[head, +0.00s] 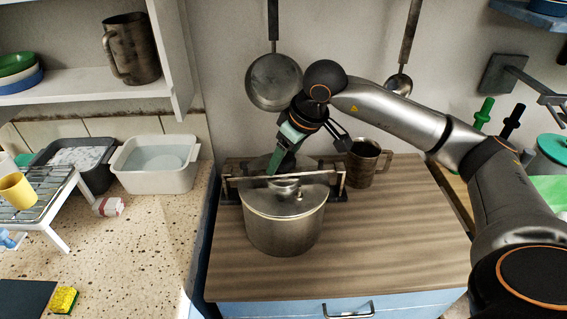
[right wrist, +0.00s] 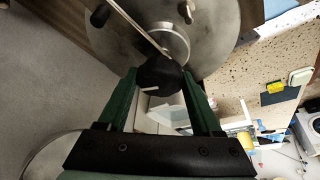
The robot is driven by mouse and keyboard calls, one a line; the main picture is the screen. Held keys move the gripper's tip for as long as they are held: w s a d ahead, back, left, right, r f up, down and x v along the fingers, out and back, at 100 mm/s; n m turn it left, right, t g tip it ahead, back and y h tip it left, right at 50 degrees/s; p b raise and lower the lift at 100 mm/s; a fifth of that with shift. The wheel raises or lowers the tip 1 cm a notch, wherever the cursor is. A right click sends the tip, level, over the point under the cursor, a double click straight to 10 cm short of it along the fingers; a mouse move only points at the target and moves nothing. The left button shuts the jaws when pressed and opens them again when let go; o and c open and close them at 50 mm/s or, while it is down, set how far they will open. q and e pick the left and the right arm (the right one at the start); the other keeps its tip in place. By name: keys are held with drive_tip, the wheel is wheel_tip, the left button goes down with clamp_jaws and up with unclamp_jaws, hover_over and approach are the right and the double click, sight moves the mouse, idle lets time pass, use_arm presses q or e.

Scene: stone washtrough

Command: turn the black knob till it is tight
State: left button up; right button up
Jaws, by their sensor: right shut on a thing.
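The black knob (right wrist: 160,75) sits between the two green fingers of my right gripper in the right wrist view, and a white mark shows on it. My right gripper (head: 274,167) is shut on the knob, reaching down from above and behind the pot. The steel pot (head: 284,232) stands on the wooden counter with a metal bar (head: 240,179) across its lid; the bar also shows in the right wrist view (right wrist: 133,22). In the head view the gripper hides most of the knob. Whether the knob is tight cannot be seen. My left gripper is not in view.
A metal mug (head: 366,164) stands right behind the pot. A pan (head: 273,82) and a ladle (head: 399,83) hang on the wall near my arm. The wooden counter (head: 385,240) is clear in front and to the right. A white basin (head: 155,165) stands left.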

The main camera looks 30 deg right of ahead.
drive_tip(key=m+h, duration=0.1)
drive_tip(key=m, duration=0.3)
drive_tip(key=shift+h, duration=0.3)
drive_tip(key=m+h, duration=0.1)
drive_tip(key=m, duration=0.4)
drive_tip(key=m+h, duration=0.1)
drive_tip(key=m, duration=0.1)
drive_tip(key=shift+r+g+h+p, duration=0.1)
drive_tip(key=shift+g+h+p, duration=0.2)
drive_tip(key=shift+p, duration=0.05)
drive_tip(key=m+g+h+p, duration=0.1)
drive_tip(key=m, duration=0.4)
drive_tip(key=shift+g, duration=0.3)
drive_tip(key=o, duration=1)
drive_tip(key=shift+c, duration=0.2)
